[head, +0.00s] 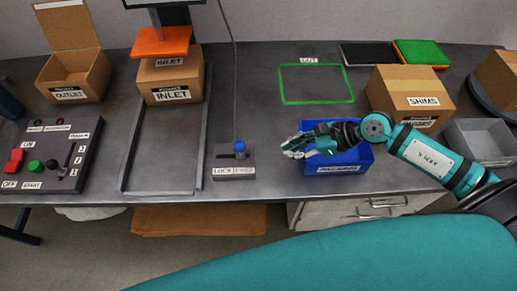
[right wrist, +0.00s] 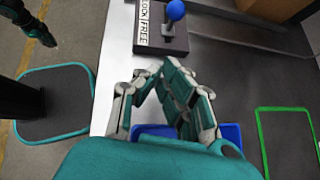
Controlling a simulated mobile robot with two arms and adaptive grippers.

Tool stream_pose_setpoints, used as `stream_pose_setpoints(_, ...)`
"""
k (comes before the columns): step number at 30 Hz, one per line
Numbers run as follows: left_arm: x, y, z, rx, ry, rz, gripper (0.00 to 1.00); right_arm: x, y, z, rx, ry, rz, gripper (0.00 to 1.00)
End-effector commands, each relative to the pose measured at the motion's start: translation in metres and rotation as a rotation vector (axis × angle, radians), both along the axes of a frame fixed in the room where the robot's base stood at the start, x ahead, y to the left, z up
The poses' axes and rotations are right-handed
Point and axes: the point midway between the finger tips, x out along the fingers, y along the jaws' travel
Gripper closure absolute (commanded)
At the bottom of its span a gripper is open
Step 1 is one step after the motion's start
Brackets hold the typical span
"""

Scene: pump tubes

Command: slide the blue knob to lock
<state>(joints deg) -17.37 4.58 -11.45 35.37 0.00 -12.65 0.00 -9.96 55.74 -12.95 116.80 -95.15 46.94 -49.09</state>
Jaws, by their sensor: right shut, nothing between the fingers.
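The blue knob (head: 239,146) tops a short lever on a small dark block (head: 221,161) near the table's front edge. The block's label reads LOCK on the left and FREE on the right; the lever stands on the FREE side. In the right wrist view the knob (right wrist: 175,10) is at the top, beyond my fingers. My right gripper (head: 287,150) is shut and empty, to the right of the knob and apart from it. Its fingertips (right wrist: 158,69) come together below the block in the wrist view. A dark end of my left arm shows at that view's upper left; its fingers are unclear.
A blue bin (head: 338,168) sits under my right gripper. A grey rail track (head: 130,150) lies left of the block, with the INLET box (head: 170,82) at its far end. A thin cable rises behind the knob. The table between block and green outline (head: 316,103) is clear.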

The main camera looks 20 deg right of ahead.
Motion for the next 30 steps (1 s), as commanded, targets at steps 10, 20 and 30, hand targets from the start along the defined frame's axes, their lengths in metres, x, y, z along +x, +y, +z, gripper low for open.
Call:
stream_pose_setpoints(10, 0.007, -0.001, 0.026, -0.001, -0.011, -0.001, 1.00, 0.028, 0.054, -0.034, 0.006, -0.002, 0.000, 1.00)
stream_pose_setpoints(20, 0.006, 0.000, 0.038, -0.001, -0.010, -0.001, 1.00, 0.040, 0.079, -0.033, 0.000, 0.002, 0.000, 1.00)
stream_pose_setpoints(30, 0.005, 0.000, 0.037, 0.000, -0.007, -0.001, 1.00, 0.041, 0.080, -0.033, 0.000, 0.002, 0.000, 1.00)
